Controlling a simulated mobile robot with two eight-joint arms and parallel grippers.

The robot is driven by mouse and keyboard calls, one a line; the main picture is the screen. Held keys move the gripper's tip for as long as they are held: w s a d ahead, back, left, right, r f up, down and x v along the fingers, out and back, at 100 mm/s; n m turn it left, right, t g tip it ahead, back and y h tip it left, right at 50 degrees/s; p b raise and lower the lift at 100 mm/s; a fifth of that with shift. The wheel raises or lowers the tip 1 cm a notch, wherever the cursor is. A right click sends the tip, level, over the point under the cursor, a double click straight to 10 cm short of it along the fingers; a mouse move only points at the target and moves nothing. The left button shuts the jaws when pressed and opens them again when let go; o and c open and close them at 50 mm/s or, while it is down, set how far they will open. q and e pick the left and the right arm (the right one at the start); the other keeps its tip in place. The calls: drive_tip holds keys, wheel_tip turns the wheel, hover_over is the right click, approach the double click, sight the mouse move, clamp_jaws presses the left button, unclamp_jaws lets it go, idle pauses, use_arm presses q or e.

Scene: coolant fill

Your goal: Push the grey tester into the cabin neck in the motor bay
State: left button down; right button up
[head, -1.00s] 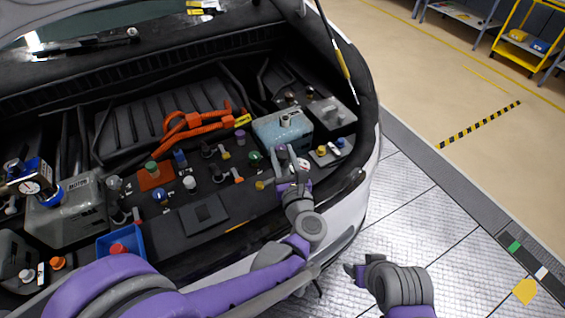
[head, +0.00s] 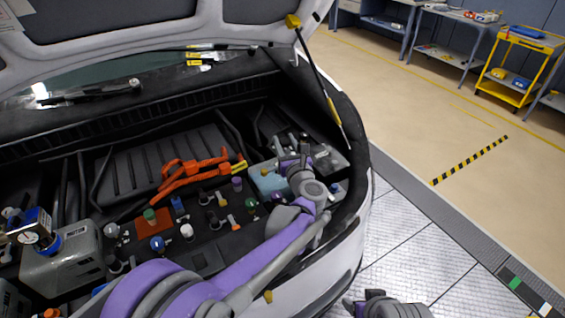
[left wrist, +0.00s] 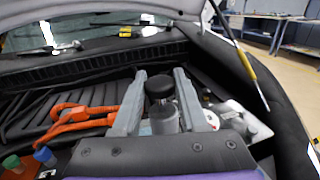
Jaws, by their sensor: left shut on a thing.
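My left gripper (head: 292,147) is at the right side of the motor bay, over the back of the light blue tank (head: 268,182). In the left wrist view its two grey fingers (left wrist: 160,76) stand either side of a grey cylinder with a black top, which looks like the grey tester (left wrist: 163,119). The gripper is shut on it, and it looks about upright. Its lower end is hidden, and I cannot tell which neck lies under it or whether they touch. No cabin label is readable. My right gripper (head: 354,305) shows only partly at the bottom edge, outside the car.
A grey tank marked MOTOR (head: 62,262) with a blue gauge tester (head: 32,232) stands at the left. Orange cables (head: 190,172) and several coloured caps lie around the middle. The raised hood (head: 150,25) and its strut (head: 322,85) bound the bay.

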use_arm(q)
drive_tip(key=d+p+x, duration=0.1)
drive_tip(key=x, duration=0.9)
drive_tip(key=shift+w+r, duration=0.45)
drive_tip(key=shift+w, duration=0.1)
use_arm(e)
drive_tip(key=shift+w+r, duration=0.3)
drive_tip(key=shift+r, duration=0.35)
drive_tip(key=shift+w+r, duration=0.3)
drive_tip(key=shift+r, duration=0.3)
use_arm(q)
drive_tip(key=shift+d+f, duration=0.1)
wheel_tip(320, 180, down, 6)
drive_tip(key=shift+r+b, duration=0.2)
drive_tip(key=shift+b, duration=0.65)
use_arm(e)
drive_tip(key=f, duration=0.1)
drive_tip(key=s+f, duration=0.1)
drive_tip(key=f, duration=0.1)
drive_tip(key=shift+s, duration=0.2)
use_arm(q)
drive_tip(key=shift+f+b, duration=0.6)
drive_tip(key=shift+f, duration=0.8)
use_arm(e)
drive_tip(key=shift+s+f, duration=0.3)
drive_tip(key=shift+f, duration=0.55)
use_arm(q)
drive_tip(key=shift+c, duration=1.8)
unclamp_jaws()
drive_tip(key=shift+s, duration=0.15)
